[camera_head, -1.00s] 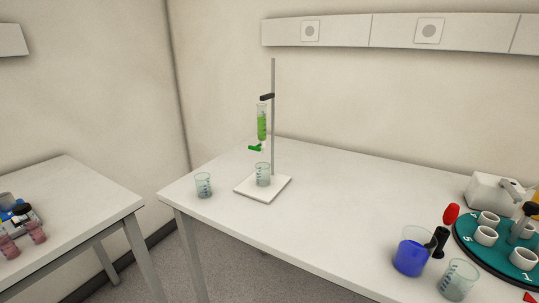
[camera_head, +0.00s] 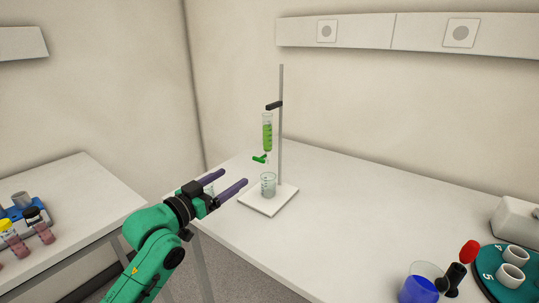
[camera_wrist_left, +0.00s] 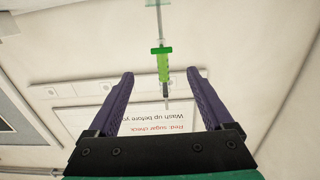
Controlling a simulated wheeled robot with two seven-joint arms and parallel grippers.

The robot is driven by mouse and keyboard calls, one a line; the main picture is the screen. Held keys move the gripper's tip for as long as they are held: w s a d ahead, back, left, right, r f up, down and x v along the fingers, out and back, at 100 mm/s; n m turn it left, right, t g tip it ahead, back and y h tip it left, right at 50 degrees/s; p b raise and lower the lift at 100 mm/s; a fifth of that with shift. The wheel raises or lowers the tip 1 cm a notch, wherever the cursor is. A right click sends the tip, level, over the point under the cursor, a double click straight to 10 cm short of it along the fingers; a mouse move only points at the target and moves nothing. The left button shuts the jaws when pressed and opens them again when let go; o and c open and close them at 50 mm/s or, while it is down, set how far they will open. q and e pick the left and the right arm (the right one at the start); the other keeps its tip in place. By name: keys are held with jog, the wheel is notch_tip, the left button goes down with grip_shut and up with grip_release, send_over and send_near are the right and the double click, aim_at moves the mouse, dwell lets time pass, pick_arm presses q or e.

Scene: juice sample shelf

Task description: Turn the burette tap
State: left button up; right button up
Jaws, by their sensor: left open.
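The burette (camera_head: 267,135) holds green liquid and hangs upright from a clamp on the stand rod (camera_head: 281,140). Its green tap (camera_head: 259,159) sticks out to the left at the lower end. A beaker (camera_head: 268,187) stands under it on the white base (camera_head: 285,197). My left gripper (camera_head: 234,177) is open and empty, lower left of the tap and apart from it. In the left wrist view, the upside-down burette (camera_wrist_left: 163,68) appears between the spread fingers (camera_wrist_left: 160,74); I cannot tell the tap surely there. My right gripper is not in view.
A beaker of blue liquid (camera_head: 418,286) and a teal rack (camera_head: 505,275) with white cups stand at the front right. The table (camera_head: 350,215) is clear between them and the stand.

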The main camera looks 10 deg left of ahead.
pick_arm(q)
jog(key=p, duration=0.2)
send_near(258, 160)
jog(key=w, duration=0.2)
jog(key=x, duration=0.5)
jog(key=p+x, duration=0.1)
jog(key=x, duration=0.2)
jog(key=shift+w+d, duration=0.2)
jog(key=shift+d, duration=0.25)
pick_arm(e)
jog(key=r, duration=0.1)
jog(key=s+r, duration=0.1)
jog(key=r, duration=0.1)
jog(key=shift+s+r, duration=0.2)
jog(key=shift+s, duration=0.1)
